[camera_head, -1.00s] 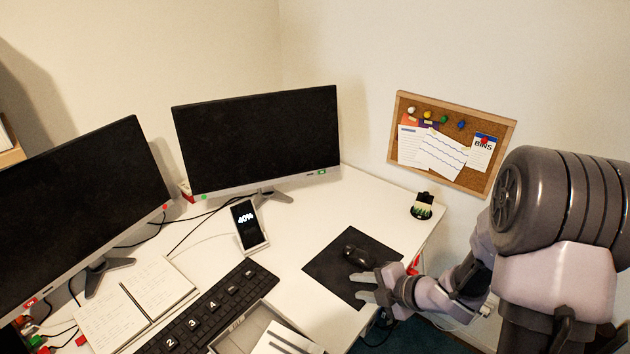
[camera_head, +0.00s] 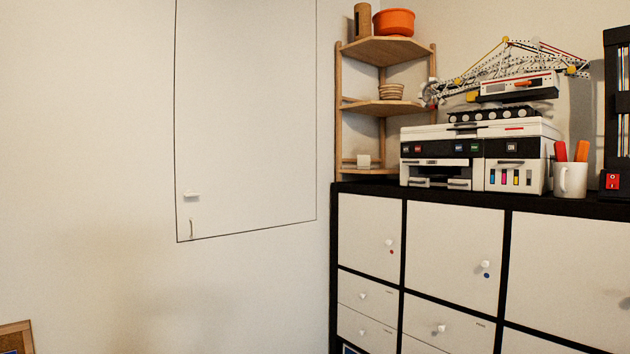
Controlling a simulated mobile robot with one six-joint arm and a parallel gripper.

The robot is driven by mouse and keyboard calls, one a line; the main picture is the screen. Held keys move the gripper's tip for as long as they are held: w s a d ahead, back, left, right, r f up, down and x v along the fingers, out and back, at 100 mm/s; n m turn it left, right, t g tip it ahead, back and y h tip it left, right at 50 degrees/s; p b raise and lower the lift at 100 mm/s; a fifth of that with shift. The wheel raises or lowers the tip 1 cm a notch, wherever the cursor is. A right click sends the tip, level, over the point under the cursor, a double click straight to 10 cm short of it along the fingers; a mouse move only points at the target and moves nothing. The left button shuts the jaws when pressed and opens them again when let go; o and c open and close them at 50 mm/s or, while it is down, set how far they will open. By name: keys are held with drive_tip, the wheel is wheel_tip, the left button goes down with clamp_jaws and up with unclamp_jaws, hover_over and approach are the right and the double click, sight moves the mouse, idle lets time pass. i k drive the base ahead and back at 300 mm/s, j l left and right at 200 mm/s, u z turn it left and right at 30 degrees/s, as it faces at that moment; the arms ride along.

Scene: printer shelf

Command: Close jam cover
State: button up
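A white and black printer (camera_head: 478,155) stands on top of the black-framed shelf unit at the right. Its front has a dark band with small coloured labels, and ink colours show at its right part (camera_head: 510,179). An opening shows in its lower left front. I cannot tell which part is the jam cover or whether it is open. My gripper is not in view.
The shelf unit (camera_head: 507,207) has white doors and drawers with round knobs. A white mug (camera_head: 571,180) with orange-handled things stands right of the printer. A toy crane (camera_head: 510,80) sits on top of it. A wooden corner shelf (camera_head: 382,107) stands left.

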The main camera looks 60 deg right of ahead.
sight(419, 163)
drive_tip(key=z, duration=2.75)
drive_tip(key=l, duration=0.1)
